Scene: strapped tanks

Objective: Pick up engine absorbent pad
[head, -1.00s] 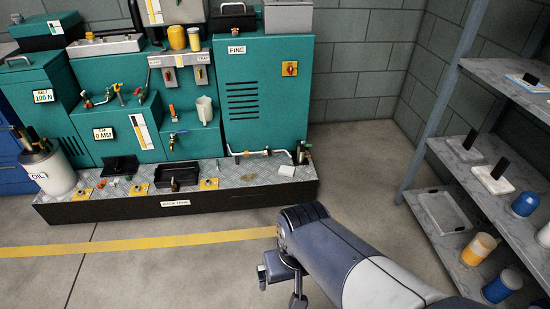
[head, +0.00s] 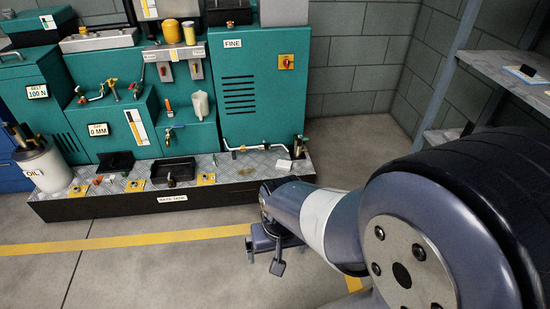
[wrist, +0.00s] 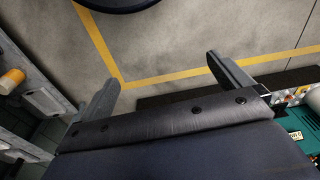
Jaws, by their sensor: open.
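A small white flat piece (head: 283,165), which looks like the absorbent pad, lies on the metal plinth (head: 222,178) at the foot of the green machine (head: 262,100), near its right end. My gripper (head: 264,254) is over the floor in front of the plinth, below and left of the white piece in the head view, apart from it. In the wrist view my gripper (wrist: 163,75) has its two fingers spread wide, with only floor seen between them. I cannot make out the pad in the wrist view.
Black trays (head: 173,171), yellow plates and a white oil bucket (head: 43,165) stand along the plinth. A pipe (head: 260,143) runs behind the white piece. A shelf (head: 500,75) stands at right, partly hidden by my arm. Floor before the plinth is clear.

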